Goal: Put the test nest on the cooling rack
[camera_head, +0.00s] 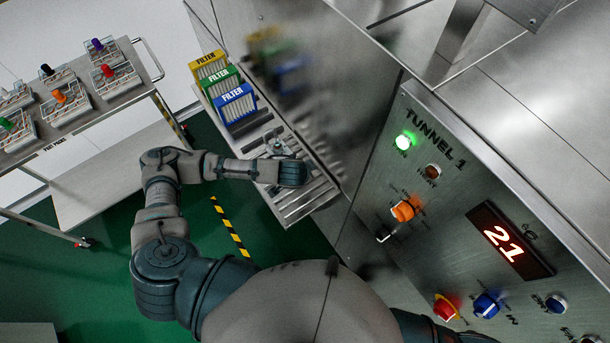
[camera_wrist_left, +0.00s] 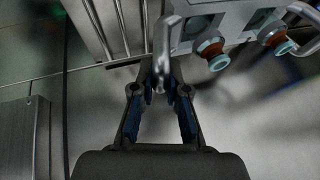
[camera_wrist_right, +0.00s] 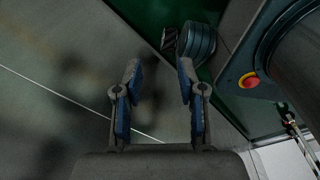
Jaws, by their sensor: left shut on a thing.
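The test nest (camera_wrist_left: 225,22) is a grey metal fixture with handles and orange-brown and teal fittings, at the top of the left wrist view. My left gripper (camera_wrist_left: 161,70) is shut on a metal handle of it. In the head view this gripper (camera_head: 276,142) is at the slatted cooling rack (camera_head: 305,205), beside the steel wall; my arm partly hides the nest there. Rack bars (camera_wrist_left: 120,25) also show in the left wrist view. I cannot tell whether the nest rests on the bars. My right gripper (camera_wrist_right: 160,68) is open and empty.
Yellow (camera_head: 208,66), green (camera_head: 221,82) and blue (camera_head: 236,103) filters stand at the rack's far end. A cart (camera_head: 140,78) with several fixtures is at left.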

